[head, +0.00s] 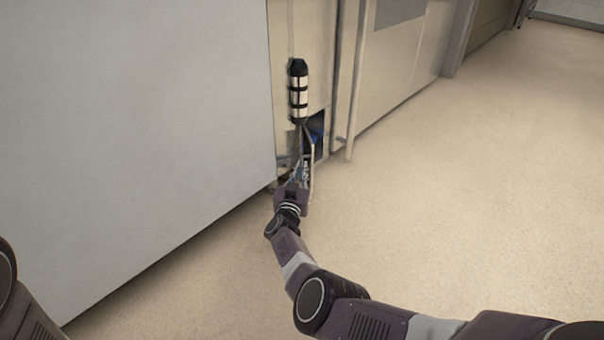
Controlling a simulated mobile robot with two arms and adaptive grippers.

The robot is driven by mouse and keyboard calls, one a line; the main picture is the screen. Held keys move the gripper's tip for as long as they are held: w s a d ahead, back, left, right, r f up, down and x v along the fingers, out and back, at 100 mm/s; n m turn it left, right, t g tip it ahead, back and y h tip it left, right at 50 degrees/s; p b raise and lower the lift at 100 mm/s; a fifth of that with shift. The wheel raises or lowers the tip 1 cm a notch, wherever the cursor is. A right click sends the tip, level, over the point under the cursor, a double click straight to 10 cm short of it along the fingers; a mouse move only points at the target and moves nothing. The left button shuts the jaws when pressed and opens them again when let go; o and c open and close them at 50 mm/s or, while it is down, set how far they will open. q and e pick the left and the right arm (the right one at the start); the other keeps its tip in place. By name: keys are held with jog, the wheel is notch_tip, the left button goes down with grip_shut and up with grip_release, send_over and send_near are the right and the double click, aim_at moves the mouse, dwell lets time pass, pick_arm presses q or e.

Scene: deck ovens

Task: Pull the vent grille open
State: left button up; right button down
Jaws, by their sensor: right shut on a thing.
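My right gripper (302,150) reaches low to the wall beside the large grey panel. It is shut on a thin, pale upright part (312,172), which looks like the edge of the vent grille; the contact is small and partly hidden by my gripper. A dark opening (317,127) with something blue inside shows just behind and above the gripper. Whether the grille stands ajar is hard to tell. My left gripper is out of view; only part of my left arm shows at the lower left.
A black and white banded cylinder (298,92) stands upright just above my right gripper. A large grey panel (160,120) fills the left. Beige wall panels (400,60) run back to the right. The beige floor (470,170) on the right is clear.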

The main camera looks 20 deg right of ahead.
jog(key=shift+w+d+r, duration=0.15)
jog(key=shift+d+r, duration=0.1)
jog(key=shift+r, duration=0.15)
jog(key=c, duration=2.1)
grip_release()
jog(key=shift+a+f, duration=0.1)
jog(key=shift+f, duration=0.15)
jog(key=shift+a, duration=0.1)
